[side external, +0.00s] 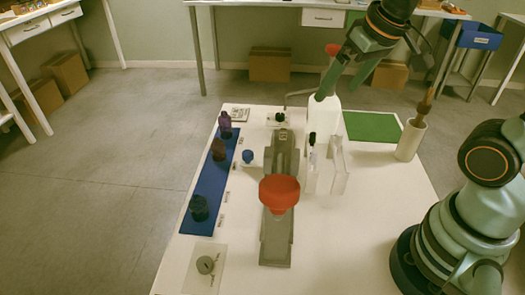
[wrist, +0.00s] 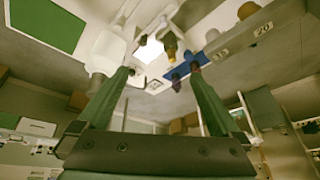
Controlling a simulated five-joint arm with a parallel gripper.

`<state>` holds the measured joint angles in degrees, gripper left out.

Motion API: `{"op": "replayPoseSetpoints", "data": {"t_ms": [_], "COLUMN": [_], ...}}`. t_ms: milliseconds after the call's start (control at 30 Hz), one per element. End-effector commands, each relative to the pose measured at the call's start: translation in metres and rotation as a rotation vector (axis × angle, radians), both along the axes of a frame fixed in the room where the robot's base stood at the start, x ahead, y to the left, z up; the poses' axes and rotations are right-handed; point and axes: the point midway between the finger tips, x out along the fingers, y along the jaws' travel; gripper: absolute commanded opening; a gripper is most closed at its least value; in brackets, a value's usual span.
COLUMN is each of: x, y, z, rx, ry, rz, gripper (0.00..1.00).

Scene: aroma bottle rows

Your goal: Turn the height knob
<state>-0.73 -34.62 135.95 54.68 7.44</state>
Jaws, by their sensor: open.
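A large red knob (side external: 280,193) sits on a grey stand (side external: 275,250) at the middle of the white table. A small blue knob (side external: 248,157) is left of the stand, and a grey round dial (side external: 205,264) lies on a pale labelled plate at the front left. I cannot read which one is labelled height. My gripper (side external: 335,92) is at the back of the table, raised, apart from all three. In the wrist view its green fingers (wrist: 158,74) are spread with nothing between them. A white bottle (wrist: 108,45) shows beyond the left fingertip.
A blue mat (side external: 190,218) with dark bottles (side external: 199,207) runs along the left. A green mat (side external: 371,126) lies at the back right, beside a white cup (side external: 410,140) with a brush. Clear upright panels (side external: 340,165) stand right of the stand.

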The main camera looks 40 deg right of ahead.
Motion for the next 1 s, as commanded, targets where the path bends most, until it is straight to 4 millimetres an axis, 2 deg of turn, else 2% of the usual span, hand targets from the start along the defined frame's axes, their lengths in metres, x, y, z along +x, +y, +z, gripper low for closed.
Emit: {"op": "replayPoseSetpoints", "data": {"t_ms": [167, 233, 267, 367, 567, 867, 1000], "x": [-0.014, -0.016, -0.016, -0.016, -0.016, 0.012, 0.026], "y": [-0.003, -0.004, -0.004, -0.004, -0.003, 0.057, 0.101], "z": [-0.007, -0.007, -0.006, 0.004, 0.047, 0.063, 0.070], "rx": [-0.045, -0.054, -0.056, -0.058, -0.055, 0.097, 0.162], "ry": [-0.062, -0.072, -0.075, -0.078, -0.077, 0.047, 0.132], "rz": [0.084, 0.098, 0.102, 0.106, 0.104, -0.063, -0.181], "gripper": [1.00, 0.73, 0.69, 0.69, 0.69, 0.69, 0.69]}}
